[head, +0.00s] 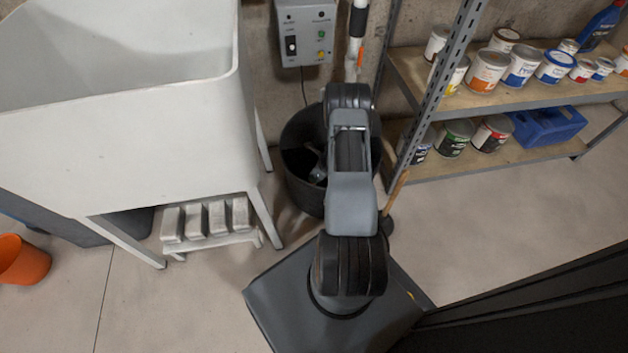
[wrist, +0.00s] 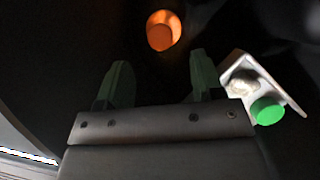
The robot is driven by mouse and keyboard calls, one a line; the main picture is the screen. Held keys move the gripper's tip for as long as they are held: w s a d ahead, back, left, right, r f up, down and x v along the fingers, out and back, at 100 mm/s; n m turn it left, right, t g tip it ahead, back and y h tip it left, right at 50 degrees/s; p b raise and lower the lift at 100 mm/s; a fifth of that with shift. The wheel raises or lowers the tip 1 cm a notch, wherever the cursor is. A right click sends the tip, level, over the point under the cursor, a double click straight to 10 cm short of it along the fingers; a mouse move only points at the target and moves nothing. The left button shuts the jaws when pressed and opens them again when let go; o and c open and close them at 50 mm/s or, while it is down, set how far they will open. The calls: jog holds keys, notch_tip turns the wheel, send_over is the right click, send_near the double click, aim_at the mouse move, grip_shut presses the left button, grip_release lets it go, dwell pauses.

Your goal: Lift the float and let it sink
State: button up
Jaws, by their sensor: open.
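The orange float (wrist: 163,31) shows in the wrist view against a dark background, a rounded piece with a lit rim. My gripper (wrist: 158,72) is open, its two dark green fingers apart with nothing between them. The float lies beyond the fingertips and looks apart from them. In the head view my arm reaches over a black round tub (head: 300,185) below the grey control box (head: 307,32). My gripper and the float cannot be made out there, as my arm covers part of the tub.
A pale bracket with a green round end (wrist: 267,109) sits close to the right finger. The white sink (head: 150,130) stands left of the tub. A metal shelf (head: 500,95) with several paint cans is on the right. A white pipe (head: 356,45) rises behind.

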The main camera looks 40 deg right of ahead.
jog(key=shift+b+x, duration=0.75)
jog(key=shift+x, duration=1.75)
jog(key=shift+c, duration=0.4)
jog(key=c, duration=1)
grip_shut()
jog(key=shift+a, duration=0.1)
